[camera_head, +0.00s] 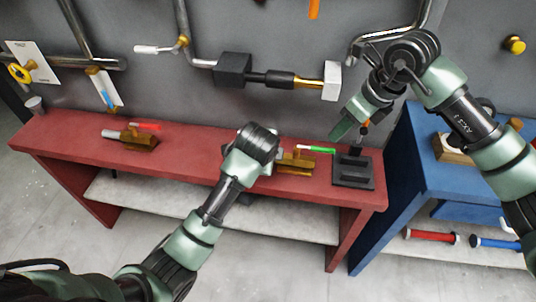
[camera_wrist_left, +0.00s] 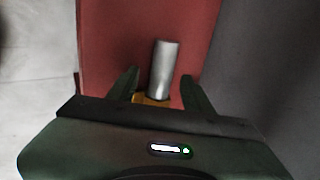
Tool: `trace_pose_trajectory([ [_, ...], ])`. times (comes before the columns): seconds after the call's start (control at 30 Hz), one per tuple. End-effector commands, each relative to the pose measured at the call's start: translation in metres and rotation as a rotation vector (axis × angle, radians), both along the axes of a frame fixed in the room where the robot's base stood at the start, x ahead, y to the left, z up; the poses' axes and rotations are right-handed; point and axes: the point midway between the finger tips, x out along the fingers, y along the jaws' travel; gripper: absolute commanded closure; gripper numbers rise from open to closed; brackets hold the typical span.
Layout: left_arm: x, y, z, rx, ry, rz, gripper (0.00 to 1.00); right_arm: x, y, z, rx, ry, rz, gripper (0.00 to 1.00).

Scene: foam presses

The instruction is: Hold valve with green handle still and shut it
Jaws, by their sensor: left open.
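The valve with the green handle has a brass body (camera_head: 297,162) and lies on the red bench. Its green handle (camera_head: 320,149) points right, toward a black fixture. My left gripper (camera_wrist_left: 158,84) is open. In the left wrist view its fingers stand on either side of the valve's silver pipe end (camera_wrist_left: 164,68), with a gap on both sides. In the head view my left wrist hides that end and the fingers. My right gripper (camera_head: 342,131) hangs above and right of the green handle, apart from it. Its fingers' opening does not show clearly.
The red bench (camera_head: 75,142) also bears a valve with a red handle (camera_head: 142,138) at left and a black fixture (camera_head: 352,172) at right. A blue table (camera_head: 425,165) stands to the right. Pipes run along the grey wall. The bench between the valves is mostly clear.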

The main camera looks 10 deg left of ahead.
Motion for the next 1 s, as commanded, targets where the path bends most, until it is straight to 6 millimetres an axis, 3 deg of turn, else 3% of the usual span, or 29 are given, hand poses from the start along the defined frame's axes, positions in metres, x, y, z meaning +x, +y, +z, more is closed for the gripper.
trace_pose_trajectory([
  [0.2, 0.0004, 0.0001, 0.0001, 0.0, -0.001, 0.0, 0.5, 0.0, 0.0, 0.0, 0.0, 0.0, 0.0, 0.64],
  [0.4, 0.0003, 0.0001, 0.0002, 0.0, -0.001, 0.0, 1.0, 0.0, 0.0, 0.0, 0.0, 0.0, 0.0, 0.64],
  [1.0, 0.0003, 0.0003, 0.0003, 0.001, -0.001, 0.001, 1.0, 0.0, 0.0, 0.0, 0.0, 0.0, 0.0, 0.64],
])
